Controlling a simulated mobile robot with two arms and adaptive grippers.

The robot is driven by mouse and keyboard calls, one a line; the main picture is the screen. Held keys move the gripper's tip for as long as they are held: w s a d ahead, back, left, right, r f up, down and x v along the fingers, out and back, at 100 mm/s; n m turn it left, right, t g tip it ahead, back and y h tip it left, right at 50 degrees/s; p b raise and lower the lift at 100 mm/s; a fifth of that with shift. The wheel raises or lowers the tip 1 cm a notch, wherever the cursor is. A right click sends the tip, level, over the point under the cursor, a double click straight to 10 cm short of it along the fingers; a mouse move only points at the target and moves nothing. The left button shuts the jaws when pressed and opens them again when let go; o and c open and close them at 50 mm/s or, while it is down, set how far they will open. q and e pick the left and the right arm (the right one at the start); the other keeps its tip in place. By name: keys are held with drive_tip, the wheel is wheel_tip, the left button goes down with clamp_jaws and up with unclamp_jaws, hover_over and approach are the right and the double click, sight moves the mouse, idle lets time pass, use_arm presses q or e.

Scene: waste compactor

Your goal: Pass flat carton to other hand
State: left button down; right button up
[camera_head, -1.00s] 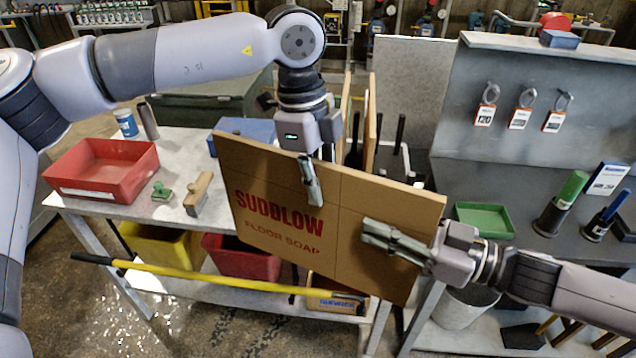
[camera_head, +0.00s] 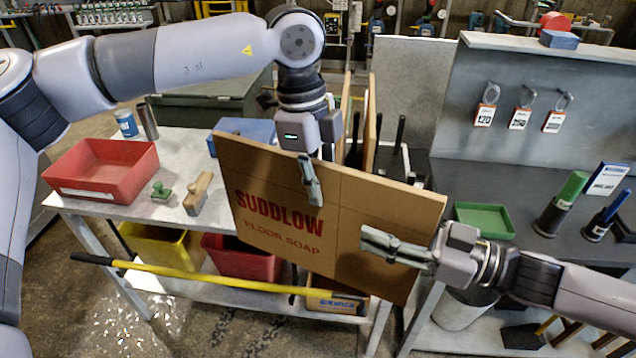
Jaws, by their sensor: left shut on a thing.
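The flat carton (camera_head: 275,240) is a brown cardboard panel printed "SUDDLOW FLOOR SOAP" in red. It hangs tilted in the middle of the head view, its right side lower than its left. My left gripper (camera_head: 312,180) comes down from above and is shut on the carton's upper edge, with one finger in front of the printed face. My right gripper (camera_head: 385,243) reaches in from the right at the carton's right edge. Its visible finger lies across the front face. Anything behind the carton is hidden, so I cannot tell whether this gripper is closed on it.
A red tray (camera_head: 100,172), a green stamp (camera_head: 161,191) and a wooden-handled brush (camera_head: 198,193) are on the left bench. A yellow-handled pole (camera_head: 200,281) crosses below the carton. A green tray (camera_head: 484,220) is on the right bench. Upright panels (camera_head: 370,115) stand behind the carton.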

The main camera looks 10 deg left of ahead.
drive_tip(key=v, duration=1.1)
drive_tip(key=w+d+f+m+t+h, duration=0.3)
drive_tip(key=w+f+t+h, duration=0.35)
drive_tip(key=w+f, duration=1.25)
drive_tip(key=s+d+f+m+h, duration=0.2)
drive_tip(key=d+f+m+h, duration=0.1)
drive_tip(key=f, duration=0.7)
drive_tip(key=s+d+f+m+h, duration=0.2)
drive_tip(key=d+f+h, duration=0.1)
drive_tip(key=f, duration=0.8)
drive_tip(key=s+d+f+m+g+h, duration=0.1)
drive_tip(key=s+d+f+g+h, duration=0.1)
drive_tip(key=s+f, duration=0.8)
drive_tip(key=s+d+f+m+g+h, duration=0.2)
drive_tip(key=s+f, duration=0.7)
drive_tip(key=s+a+f+g, duration=0.1)
drive_tip(key=s+f+g, duration=0.1)
drive_tip(key=s, duration=0.8)
drive_tip(key=s+a+f+m+g, duration=0.1)
drive_tip(key=s+f, duration=0.3)
drive_tip(key=s, duration=0.6)
drive_tip(key=s+a+f+g, duration=0.1)
drive_tip(key=s+f+g, duration=0.2)
drive_tip(key=s, duration=0.7)
drive_tip(key=shift+s+a+f+h, duration=0.2)
drive_tip(key=shift+f+h, duration=0.25)
drive_tip(key=shift+f, duration=0.05)
